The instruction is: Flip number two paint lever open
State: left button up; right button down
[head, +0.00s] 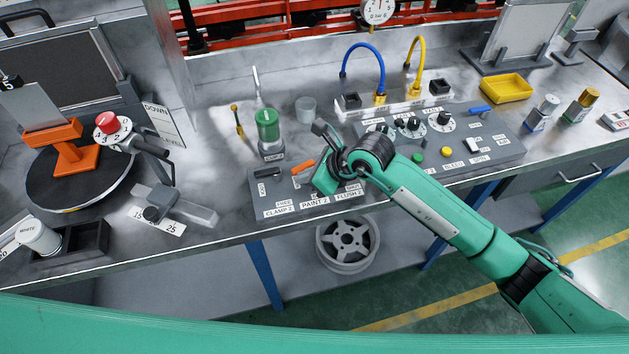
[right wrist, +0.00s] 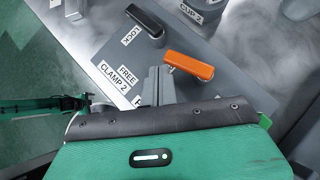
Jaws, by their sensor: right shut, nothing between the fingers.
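The orange paint lever (head: 303,167) sits on the grey control box (head: 262,200), above the label PAINT 2. It also shows in the right wrist view (right wrist: 188,66), lying flat on its base. My right gripper (right wrist: 158,82) is shut and empty, its grey fingertips close beside the near end of the orange lever. I cannot tell whether they touch it. In the head view the gripper's green body covers part of the box to the right of the lever. My left gripper is not in view.
A black clamp lever (right wrist: 145,20) labelled CLAMP 2 stands beside the orange one. A green-topped cylinder (head: 268,125) stands behind the box. A second panel (head: 480,145) with knobs lies to the right. A wheel (head: 347,243) is on the lower shelf.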

jog(key=shift+a+f, duration=0.15)
jog(key=shift+a, duration=0.05)
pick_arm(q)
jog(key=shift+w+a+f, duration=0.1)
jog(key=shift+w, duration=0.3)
pick_arm(e)
jog(key=shift+d, duration=0.1)
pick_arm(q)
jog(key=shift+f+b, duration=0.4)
pick_arm(e)
jog(key=shift+w+d, duration=0.3)
jog(key=shift+w, duration=0.4)
